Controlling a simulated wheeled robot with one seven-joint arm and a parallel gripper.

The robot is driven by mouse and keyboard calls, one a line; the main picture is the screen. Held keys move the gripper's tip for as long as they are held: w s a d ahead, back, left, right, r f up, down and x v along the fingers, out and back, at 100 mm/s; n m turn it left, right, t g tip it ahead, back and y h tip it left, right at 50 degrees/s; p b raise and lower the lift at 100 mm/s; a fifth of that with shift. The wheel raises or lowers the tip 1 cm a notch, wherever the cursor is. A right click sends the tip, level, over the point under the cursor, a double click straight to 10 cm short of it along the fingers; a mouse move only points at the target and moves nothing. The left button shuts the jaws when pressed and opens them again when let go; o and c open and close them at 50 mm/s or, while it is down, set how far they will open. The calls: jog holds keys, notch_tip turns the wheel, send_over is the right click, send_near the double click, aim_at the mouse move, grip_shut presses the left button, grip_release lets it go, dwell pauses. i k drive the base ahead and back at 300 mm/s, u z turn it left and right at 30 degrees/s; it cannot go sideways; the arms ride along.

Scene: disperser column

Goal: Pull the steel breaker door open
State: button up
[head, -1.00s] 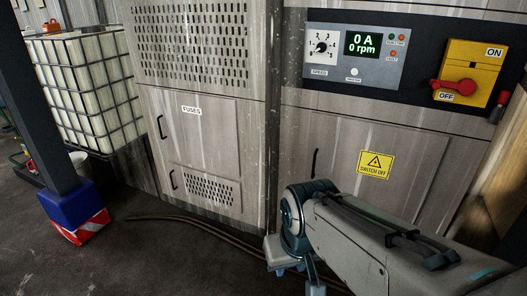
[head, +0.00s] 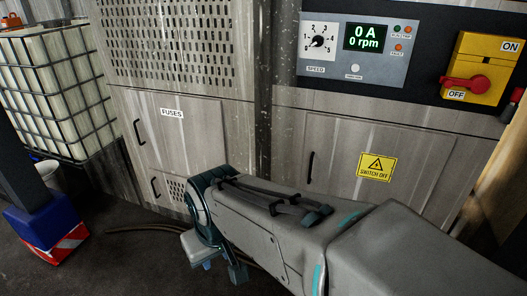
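Two steel doors with black handles show on the grey cabinet. The right door (head: 415,172) has a yellow SWITCH OFF sign (head: 375,167) and a handle (head: 310,166) at its left edge. The left door (head: 178,135) is labelled FUSES, with a handle (head: 139,131) at its left edge. Both look shut. Neither door is labelled as the breaker door. My grey arm reaches in from the lower right, across the lower part of the right door. My gripper (head: 217,262) seems to hang below the arm's far end, mostly hidden, left of the right door. I see no contact with a handle.
A control panel (head: 353,50) above reads 0 A and 0 rpm. Beside it is a yellow switch box (head: 482,70) with a red handle. A caged white tank (head: 55,85) and a post with a blue and striped base (head: 48,225) stand left. A cable lies on the floor.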

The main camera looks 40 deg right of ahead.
aim_at(366, 161)
jog(key=z, duration=0.5)
jog(key=i, duration=0.85)
jog(key=z, duration=0.75)
